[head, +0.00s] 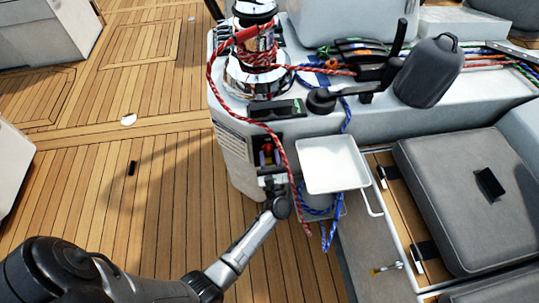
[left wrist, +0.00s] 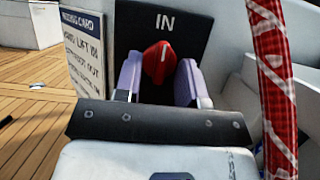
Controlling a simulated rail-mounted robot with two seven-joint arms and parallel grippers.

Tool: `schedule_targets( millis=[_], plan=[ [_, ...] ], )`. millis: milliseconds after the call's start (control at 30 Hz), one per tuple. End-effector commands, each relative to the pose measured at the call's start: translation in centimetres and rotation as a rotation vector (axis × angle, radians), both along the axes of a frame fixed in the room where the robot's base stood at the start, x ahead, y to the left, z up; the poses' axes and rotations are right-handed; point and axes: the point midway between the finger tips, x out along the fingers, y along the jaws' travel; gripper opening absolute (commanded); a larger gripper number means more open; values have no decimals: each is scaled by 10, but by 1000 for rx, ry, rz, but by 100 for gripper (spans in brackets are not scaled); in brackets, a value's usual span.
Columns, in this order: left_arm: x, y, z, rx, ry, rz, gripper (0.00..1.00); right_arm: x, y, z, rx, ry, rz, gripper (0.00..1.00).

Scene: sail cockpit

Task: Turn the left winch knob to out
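The red winch knob (left wrist: 158,62) sits on a black plate (left wrist: 187,22) marked "IN" above it. A short white line on the knob points up toward that word. In the head view the knob (head: 267,146) shows small on the side of the winch pedestal. My left gripper (left wrist: 159,80) is open, with one purple finger on each side of the knob. The fingers look very close to it; I cannot tell whether they touch. In the head view my left gripper (head: 268,158) is at the pedestal recess. My right gripper is not in view.
A red rope (left wrist: 272,80) hangs just right of the gripper. A printed card (left wrist: 82,50) is at its left. The winch (head: 252,75) stands above. A white tray (head: 330,163) is close on the right, with blue rope below. Open wooden deck lies left.

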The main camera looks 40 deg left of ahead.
Motion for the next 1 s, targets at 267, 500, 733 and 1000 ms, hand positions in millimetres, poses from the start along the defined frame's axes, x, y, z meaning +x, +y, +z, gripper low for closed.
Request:
schedule_targets(
  millis=[267, 500, 733, 1000],
  plan=[
    [0, 0, 0, 0, 0, 0, 10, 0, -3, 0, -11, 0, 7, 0],
    [0, 0, 1, 1, -1, 1, 0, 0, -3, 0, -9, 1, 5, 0],
    [0, 1, 2, 22, 23, 0, 0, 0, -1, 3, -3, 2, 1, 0],
    [-1, 2, 5, 133, 156, 0, 0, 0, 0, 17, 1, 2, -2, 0]
  ],
)
